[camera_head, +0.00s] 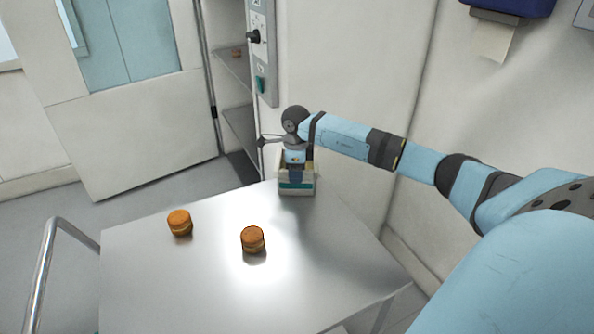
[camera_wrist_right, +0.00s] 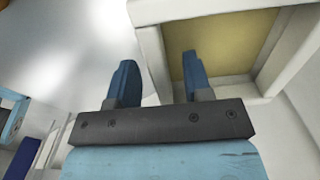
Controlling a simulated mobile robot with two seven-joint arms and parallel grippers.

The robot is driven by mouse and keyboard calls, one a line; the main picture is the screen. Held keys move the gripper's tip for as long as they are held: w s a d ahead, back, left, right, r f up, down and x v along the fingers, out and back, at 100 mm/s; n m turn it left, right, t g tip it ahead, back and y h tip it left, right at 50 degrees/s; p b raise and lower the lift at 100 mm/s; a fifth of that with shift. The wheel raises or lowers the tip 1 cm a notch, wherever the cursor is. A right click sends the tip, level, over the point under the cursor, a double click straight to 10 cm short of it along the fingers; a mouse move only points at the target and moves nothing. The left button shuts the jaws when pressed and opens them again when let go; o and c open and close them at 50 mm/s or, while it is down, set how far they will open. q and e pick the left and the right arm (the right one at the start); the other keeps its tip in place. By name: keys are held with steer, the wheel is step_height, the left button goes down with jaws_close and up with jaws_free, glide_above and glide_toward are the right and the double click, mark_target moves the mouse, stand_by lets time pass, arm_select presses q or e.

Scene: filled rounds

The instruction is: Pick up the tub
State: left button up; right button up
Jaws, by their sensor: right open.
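The tub (camera_head: 296,188) is a white open-topped box with a teal band. It stands on the metal table's far edge in the head view. In the right wrist view, the tub (camera_wrist_right: 210,8) fills the upper right, with a thick pale rim and a yellowish inside. My right gripper (camera_head: 296,174) is right above the tub and partly hides it. In the wrist view my right gripper (camera_wrist_right: 157,64) has its two blue fingers apart, with one wall of the tub showing between them. Whether they touch the wall I cannot tell. My left gripper is out of view.
The table's front right is bare. A wall is close behind and right of the tub. An open shelf unit (camera_head: 238,125) is behind the table.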

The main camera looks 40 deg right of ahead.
steer(key=shift+f, duration=0.3)
jaws_close()
steer(key=shift+r, duration=0.1)
steer(key=shift+r, duration=0.15)
